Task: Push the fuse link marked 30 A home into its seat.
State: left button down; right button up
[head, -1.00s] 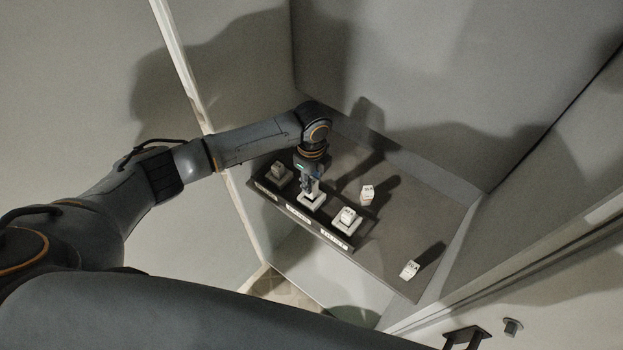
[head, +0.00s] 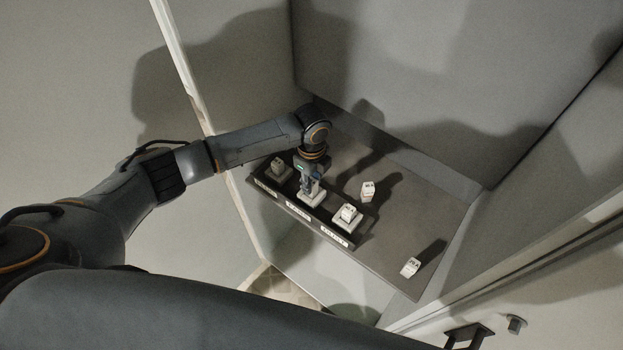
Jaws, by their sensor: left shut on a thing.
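My left gripper (head: 311,187) points down over the middle seat (head: 311,200) of the dark fuse strip. It is shut on a fuse link that its fingers mostly hide; I cannot tell how deep that link sits. Another link (head: 278,165) is at the left seat, and a white link (head: 348,213) is at the right seat. Two white links lie loose on the shelf: one (head: 368,190) behind the strip, one (head: 411,266) near the front right edge. The markings are too small to read, so I cannot tell which is 30 A. My right gripper is not in view.
The grey shelf (head: 420,215) is inside a cabinet with a back wall and side walls close around it. White labels (head: 334,236) run along the strip's front. Free shelf surface lies to the right of the strip.

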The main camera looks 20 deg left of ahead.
pick_arm(q)
jog(key=shift+f+b, duration=0.3)
jog(key=shift+f, duration=0.35)
jog(key=c, duration=1)
grip_release()
jog(key=shift+c, duration=0.2)
notch_tip(320, 180, up, 12)
